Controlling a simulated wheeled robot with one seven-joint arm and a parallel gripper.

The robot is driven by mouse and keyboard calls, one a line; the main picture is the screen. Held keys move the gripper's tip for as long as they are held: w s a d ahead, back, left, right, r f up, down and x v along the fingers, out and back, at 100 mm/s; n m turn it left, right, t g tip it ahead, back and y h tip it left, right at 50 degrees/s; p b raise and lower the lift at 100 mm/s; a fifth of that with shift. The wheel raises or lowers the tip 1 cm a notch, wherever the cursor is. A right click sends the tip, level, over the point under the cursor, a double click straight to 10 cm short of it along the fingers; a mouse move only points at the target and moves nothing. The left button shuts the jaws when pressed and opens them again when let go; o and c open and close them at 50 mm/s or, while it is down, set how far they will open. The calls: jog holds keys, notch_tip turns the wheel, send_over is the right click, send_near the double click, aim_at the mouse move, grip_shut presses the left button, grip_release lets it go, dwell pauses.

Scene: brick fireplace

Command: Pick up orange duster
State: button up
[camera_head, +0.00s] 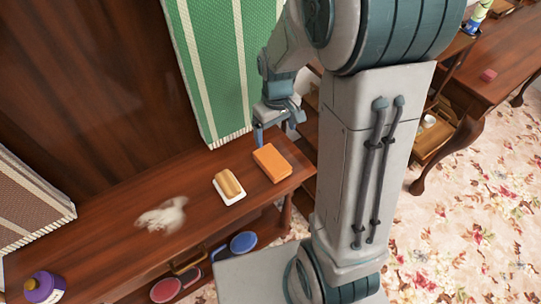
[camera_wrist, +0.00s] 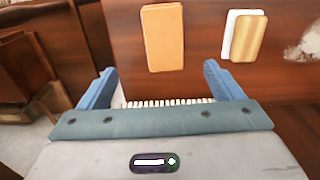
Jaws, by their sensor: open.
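The orange duster (camera_head: 271,163), a flat orange block, lies on the brown wooden table near its right end. It also shows in the wrist view (camera_wrist: 162,38), at the top centre, beyond my fingertips and roughly in line with the gap between them. My gripper (camera_head: 274,132) is above the table's far side, behind the duster in the head view. In the wrist view my gripper (camera_wrist: 159,70) has its two blue fingers spread wide with nothing between them. The duster is fully visible in the head view, apart from the fingers.
A tan-and-white block (camera_head: 229,187) lies left of the duster, and a white powdery patch (camera_head: 162,215) lies farther left on the wooden table (camera_head: 120,252). A green striped cloth (camera_head: 225,60) hangs behind. A purple bottle (camera_head: 44,288) stands at the lower left.

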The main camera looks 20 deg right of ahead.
send_over(274, 162)
jog(key=f, duration=0.8)
jog(key=shift+w+d+f, duration=0.3)
jog(key=shift+f, duration=0.05)
jog(key=f, duration=0.4)
jog(key=shift+s+a+f, duration=0.15)
jog(key=shift+s+a, duration=0.1)
jog(key=shift+a, duration=0.1)
jog(key=shift+f, duration=0.5)
jog(key=shift+c, duration=0.4)
jog(key=c, duration=1)
